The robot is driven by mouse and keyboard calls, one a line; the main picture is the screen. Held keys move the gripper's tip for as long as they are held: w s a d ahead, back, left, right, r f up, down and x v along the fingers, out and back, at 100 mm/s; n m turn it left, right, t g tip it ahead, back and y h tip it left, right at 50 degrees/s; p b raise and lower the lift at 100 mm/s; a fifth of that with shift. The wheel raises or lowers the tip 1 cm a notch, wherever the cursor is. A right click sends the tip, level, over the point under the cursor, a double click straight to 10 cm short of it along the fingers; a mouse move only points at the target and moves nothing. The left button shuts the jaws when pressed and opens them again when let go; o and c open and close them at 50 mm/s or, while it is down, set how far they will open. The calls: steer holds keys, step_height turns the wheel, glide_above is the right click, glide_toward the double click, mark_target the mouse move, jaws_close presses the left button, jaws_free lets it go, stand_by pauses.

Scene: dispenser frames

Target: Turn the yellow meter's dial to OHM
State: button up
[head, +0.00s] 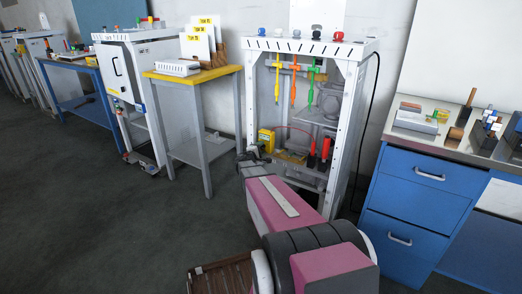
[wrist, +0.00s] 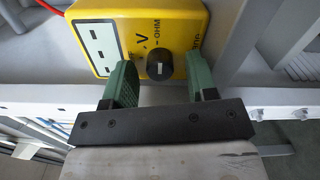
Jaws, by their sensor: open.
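The yellow meter (wrist: 182,18) fills the top middle of the wrist view, with a pale display panel on its left. It also shows inside the white frame in the head view (head: 266,138). Its round dark dial (wrist: 159,66) has a pale mark; I cannot tell which label it points to. I can read V and OHM above the dial, and a third label is partly legible at the right. My gripper (wrist: 161,80) is open, with one green finger on each side of the dial. Gaps show between the fingers and the dial. In the head view my gripper (head: 252,155) is beside the meter.
The white frame (head: 345,110) stands around the meter. Yellow, orange and green hanging tools (head: 293,85) are above, and red-handled items (head: 325,150) are to its right. A red cable (wrist: 48,6) runs at the meter's upper left. A blue drawer cabinet (head: 415,205) stands at the right.

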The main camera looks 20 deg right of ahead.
steer(key=v, duration=1)
steer(key=shift+s+a, duration=0.25)
steer(key=s+a+f+m+g+y, duration=0.1)
steer(key=s+f+m+g+y, duration=0.1)
steer(key=s+m+g, duration=0.35)
steer(key=s+a+f+m+g+y, duration=0.1)
steer(key=s+m+g+y, duration=0.1)
steer(key=s, duration=0.7)
steer(key=s+a+m+g+y, duration=0.2)
steer(key=s+a+g+y, duration=0.1)
steer(key=s+a+y, duration=0.7)
steer(key=s+a, duration=0.2)
steer(key=a, duration=0.1)
steer(key=shift+s, duration=0.4)
